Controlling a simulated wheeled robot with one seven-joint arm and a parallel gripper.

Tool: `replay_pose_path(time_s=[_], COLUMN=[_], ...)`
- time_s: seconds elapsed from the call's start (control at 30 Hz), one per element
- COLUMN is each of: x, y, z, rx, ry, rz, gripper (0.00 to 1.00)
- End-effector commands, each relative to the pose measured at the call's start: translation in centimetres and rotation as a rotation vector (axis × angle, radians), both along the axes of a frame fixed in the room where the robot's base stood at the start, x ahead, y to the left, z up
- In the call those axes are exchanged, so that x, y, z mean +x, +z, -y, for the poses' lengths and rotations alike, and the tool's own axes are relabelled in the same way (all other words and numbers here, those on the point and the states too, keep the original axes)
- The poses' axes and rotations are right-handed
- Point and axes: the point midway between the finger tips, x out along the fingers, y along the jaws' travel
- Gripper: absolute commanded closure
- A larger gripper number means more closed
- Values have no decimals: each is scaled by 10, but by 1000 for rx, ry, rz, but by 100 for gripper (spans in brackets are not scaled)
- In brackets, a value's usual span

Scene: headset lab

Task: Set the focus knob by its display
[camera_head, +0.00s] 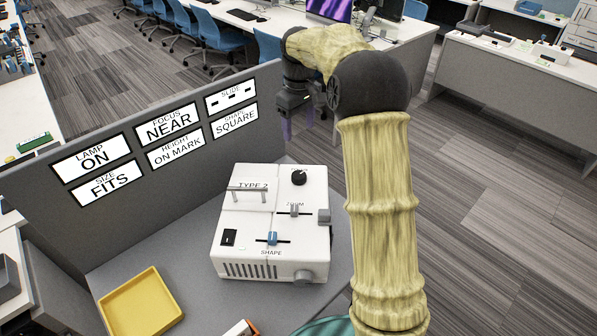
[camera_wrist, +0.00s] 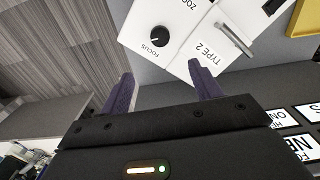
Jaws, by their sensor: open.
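The focus knob (camera_head: 299,178) is a round black dial on the top of a white machine (camera_head: 243,215) marked TYPE 2. In the wrist view the knob (camera_wrist: 159,36) sits beside the word FOCUS, beyond my fingertips and roughly between their lines. Its pointer setting is too small to read. The focus display (camera_head: 168,125) on the grey partition reads NEAR. My gripper (camera_head: 289,128) hangs above and behind the machine's far edge, apart from the knob. Its two purple fingers (camera_wrist: 160,78) are spread with nothing between them.
Other displays read LAMP ON, SIZE FITS, HEIGHT ON MARK and SHAPE SQUARE. The machine also carries a handle (camera_head: 248,190), a grey zoom slider (camera_head: 294,210) and a blue shape slider (camera_head: 272,238). A yellow tray (camera_head: 140,303) lies front left. The partition (camera_head: 235,135) stands behind.

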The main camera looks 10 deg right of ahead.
Motion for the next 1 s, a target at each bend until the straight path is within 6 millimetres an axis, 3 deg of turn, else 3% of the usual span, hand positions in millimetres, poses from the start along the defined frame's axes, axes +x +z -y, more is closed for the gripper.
replay_pose_path(time_s=[1.0], x=[-1], y=[-161], z=[0], rx=[0], ry=[0], rz=[-4], gripper=[37])
